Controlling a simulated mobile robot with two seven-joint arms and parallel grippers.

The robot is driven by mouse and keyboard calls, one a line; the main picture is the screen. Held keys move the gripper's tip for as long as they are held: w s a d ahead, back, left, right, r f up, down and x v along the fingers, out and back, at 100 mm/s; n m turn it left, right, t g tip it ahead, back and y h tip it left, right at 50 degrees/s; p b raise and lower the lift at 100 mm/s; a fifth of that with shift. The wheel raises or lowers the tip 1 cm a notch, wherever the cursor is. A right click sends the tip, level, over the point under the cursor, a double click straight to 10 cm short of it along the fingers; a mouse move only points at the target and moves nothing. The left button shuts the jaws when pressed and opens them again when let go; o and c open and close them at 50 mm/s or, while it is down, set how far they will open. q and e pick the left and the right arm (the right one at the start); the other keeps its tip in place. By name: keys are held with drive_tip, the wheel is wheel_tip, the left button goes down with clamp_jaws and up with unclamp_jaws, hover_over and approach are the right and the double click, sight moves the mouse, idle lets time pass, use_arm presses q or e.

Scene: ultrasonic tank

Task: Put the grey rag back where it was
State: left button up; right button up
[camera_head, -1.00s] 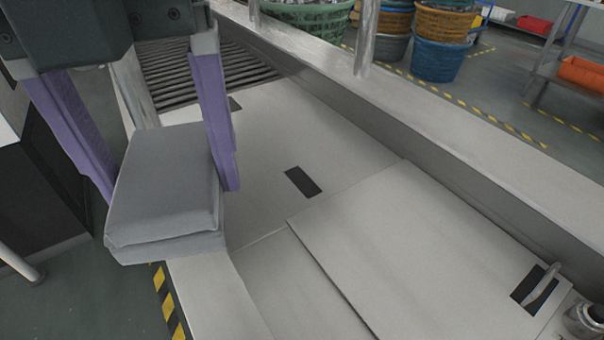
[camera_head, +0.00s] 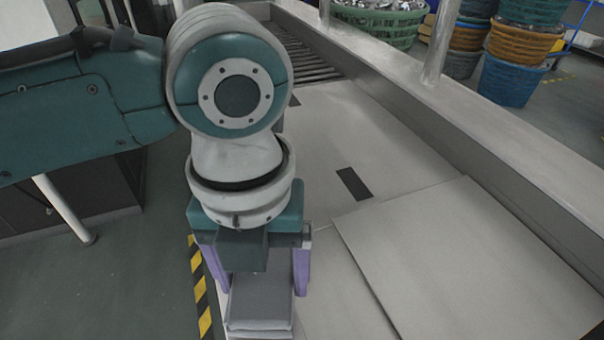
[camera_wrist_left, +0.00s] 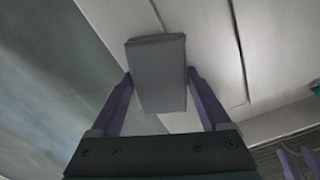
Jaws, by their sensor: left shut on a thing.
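The grey rag (camera_head: 261,304) is a thick folded pad. My left gripper (camera_head: 262,285) is shut on it, with a purple finger on either side, near the tank's left edge. In the head view my left arm hides part of the gripper and the rag's far end. In the left wrist view the rag (camera_wrist_left: 157,72) sits between the fingers, over the edge between floor and pale metal. The gap beneath it is hard to judge. My right gripper (camera_wrist_left: 298,160) shows in that view's lower right corner, its two purple fingers apart and empty.
The pale tank top (camera_head: 375,140) has a raised lid panel (camera_head: 480,260) at right and a dark slot (camera_head: 353,184). A slatted rack (camera_head: 300,55) lies at the far end. A long raised rail (camera_head: 470,120) borders the right side. Stacked baskets (camera_head: 510,75) stand beyond it.

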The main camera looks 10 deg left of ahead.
use_arm(q)
drive_tip(key=shift+f, duration=0.9)
drive_tip(key=o, duration=1)
drive_tip(key=shift+f, duration=0.1)
